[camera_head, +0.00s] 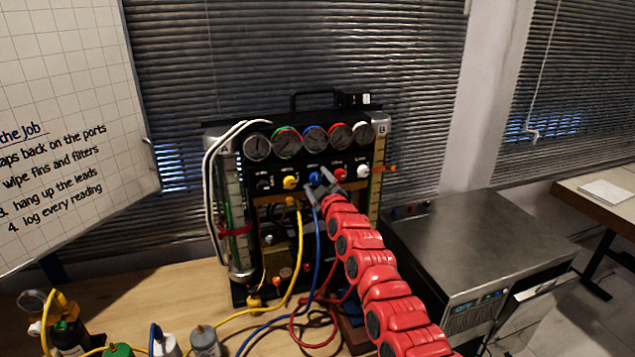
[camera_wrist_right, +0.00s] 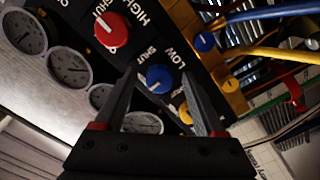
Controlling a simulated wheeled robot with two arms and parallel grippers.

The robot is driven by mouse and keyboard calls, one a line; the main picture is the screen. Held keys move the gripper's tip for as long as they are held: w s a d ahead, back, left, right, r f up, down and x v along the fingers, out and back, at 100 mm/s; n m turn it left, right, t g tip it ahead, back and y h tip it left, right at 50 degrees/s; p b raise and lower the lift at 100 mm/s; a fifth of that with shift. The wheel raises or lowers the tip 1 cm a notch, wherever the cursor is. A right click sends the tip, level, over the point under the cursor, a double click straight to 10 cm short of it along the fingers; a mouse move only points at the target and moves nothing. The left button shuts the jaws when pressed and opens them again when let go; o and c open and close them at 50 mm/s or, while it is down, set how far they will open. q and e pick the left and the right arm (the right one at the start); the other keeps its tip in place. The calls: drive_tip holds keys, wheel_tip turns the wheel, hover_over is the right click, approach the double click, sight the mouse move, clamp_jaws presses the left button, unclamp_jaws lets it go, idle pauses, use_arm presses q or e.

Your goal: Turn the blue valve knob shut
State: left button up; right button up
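The blue valve knob (camera_head: 314,178) sits on the black front panel of the gauge rig, below the row of gauges and between a yellow and a red knob. In the right wrist view the blue knob (camera_wrist_right: 160,79) carries a small pale mark, beside the words LOW and SHUT. My right gripper (camera_head: 322,183) is at the knob. Its open fingers (camera_wrist_right: 158,76) show on either side of the knob, with a visible gap on each side. I cannot tell how deep the fingertips reach around it. My left gripper is not in view.
The red knob (camera_wrist_right: 111,30) and yellow knob (camera_head: 290,182) are close neighbours. Several gauges (camera_head: 287,142) line the rig above. Blue, yellow and red hoses (camera_head: 299,262) hang below. A grey metal box (camera_head: 480,240) stands at the right. Small canisters (camera_head: 205,341) stand at the front left.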

clamp_jaws()
